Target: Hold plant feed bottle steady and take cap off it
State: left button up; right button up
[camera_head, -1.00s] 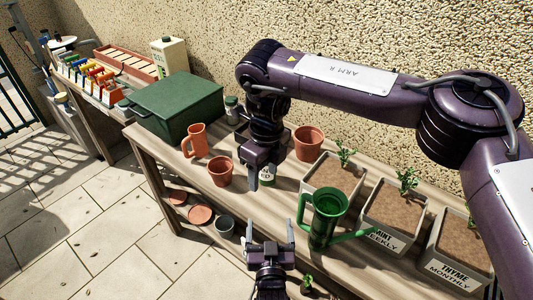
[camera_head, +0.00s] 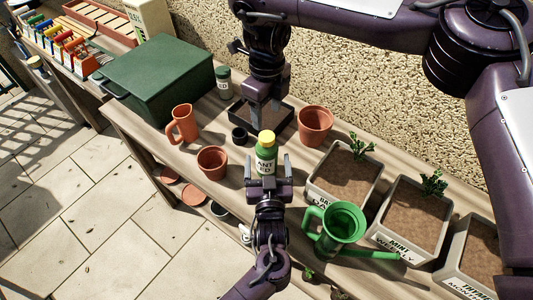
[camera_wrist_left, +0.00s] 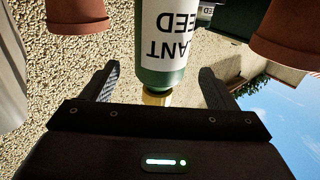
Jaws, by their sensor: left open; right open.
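The plant feed bottle (camera_head: 264,162) stands upright on the bench, green with a white label and a yellow cap (camera_head: 266,137) on top. My left gripper (camera_head: 268,168) is open in front of it, its fingers pointing at the bottle. In the left wrist view the bottle (camera_wrist_left: 165,45) appears upside down between the open fingers; its cap (camera_wrist_left: 157,98) is partly hidden by the gripper body. My right gripper (camera_head: 264,116) is open and empty, fingers down, just behind and above the cap.
An orange pot (camera_head: 212,162) and jug (camera_head: 182,124) stand left of the bottle, another pot (camera_head: 315,125) to its right. A green watering can (camera_head: 335,230) and planters (camera_head: 342,178) fill the right.

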pick_arm(q)
jog(key=w, duration=0.6)
jog(key=shift+w+a, duration=0.15)
jog(key=shift+w, duration=0.2)
pick_arm(e)
jog(key=shift+s, duration=0.1)
pick_arm(q)
jog(key=shift+c, duration=0.2)
